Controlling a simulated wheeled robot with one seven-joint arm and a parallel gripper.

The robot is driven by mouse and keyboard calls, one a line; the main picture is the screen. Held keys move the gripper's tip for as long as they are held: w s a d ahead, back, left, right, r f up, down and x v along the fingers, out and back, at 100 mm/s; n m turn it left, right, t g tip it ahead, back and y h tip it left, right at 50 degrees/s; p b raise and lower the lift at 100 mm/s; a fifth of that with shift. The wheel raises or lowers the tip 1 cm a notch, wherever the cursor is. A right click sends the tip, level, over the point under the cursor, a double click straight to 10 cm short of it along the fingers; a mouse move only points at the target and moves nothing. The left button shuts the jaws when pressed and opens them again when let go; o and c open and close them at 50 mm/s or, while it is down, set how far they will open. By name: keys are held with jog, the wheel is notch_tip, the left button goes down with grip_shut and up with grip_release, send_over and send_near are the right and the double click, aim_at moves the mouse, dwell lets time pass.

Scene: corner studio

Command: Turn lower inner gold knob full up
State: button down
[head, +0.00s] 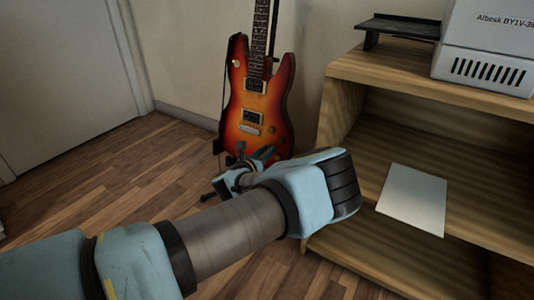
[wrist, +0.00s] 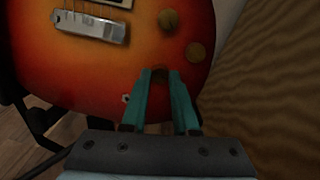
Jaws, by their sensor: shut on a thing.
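A sunburst electric guitar (head: 261,105) stands upright against the wall in the head view. In the wrist view its lower body (wrist: 95,75) fills the upper part, with a chrome bridge (wrist: 90,26). Two gold knobs show free of my gripper, an upper one (wrist: 167,19) and one to the right (wrist: 196,52). My gripper (wrist: 162,76) has its teal fingers shut around a third, lower gold knob (wrist: 160,71), which is mostly hidden between the fingertips. The knob's turn angle cannot be made out. In the head view my wrist hides the guitar's lower end.
A wooden shelf unit (head: 345,66) stands close on the right, with a white sheet (head: 413,199) inside and a grey-white machine (head: 488,52) on top. A jack socket (wrist: 126,99) sits left of my fingers. Open wood floor (head: 100,190) lies to the left.

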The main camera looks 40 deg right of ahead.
jog(key=shift+w+m+g+h+b, duration=0.25)
jog(key=shift+m+b, duration=0.55)
jog(key=shift+m, duration=1.45)
jog(key=shift+s+m+g+h+b, duration=0.15)
jog(key=shift+m+g+b, duration=0.45)
jog(key=shift+m, duration=1.65)
jog(key=shift+t, duration=0.25)
jog(key=c, duration=0.7)
grip_release()
